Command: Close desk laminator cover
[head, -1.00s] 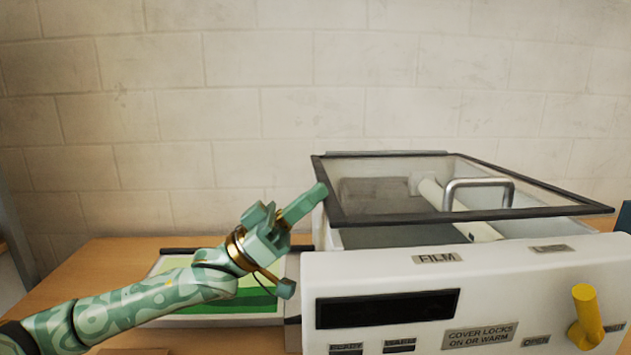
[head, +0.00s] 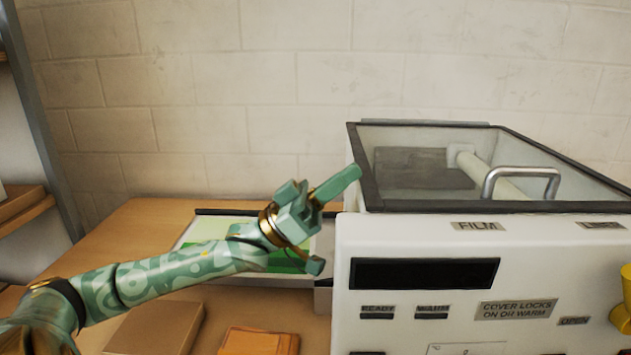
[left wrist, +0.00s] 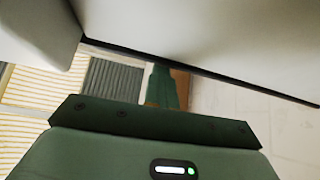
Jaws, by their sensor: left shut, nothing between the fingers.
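The laminator cover (head: 440,207) is a clear panel in a dark frame with a grey metal handle (head: 520,171). In the head view its front edge lies close along the top of the white laminator body (head: 415,235). I cannot tell whether a thin gap is left. Through the panel I see a pale roller. My left gripper (head: 345,183) is shut and empty at the cover's left side, its fingertip overlapping the frame there; contact is unclear. In the left wrist view, a pale surface with a dark edge fills the top. My right gripper is not in view.
A yellow knob (head: 622,300) is cut off at the right edge. A green sheet (head: 200,235) lies behind my left arm. A brown box (head: 155,328) and an orange block (head: 258,341) are at the front. Shelves (head: 25,205) stand at the left; a wall is behind.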

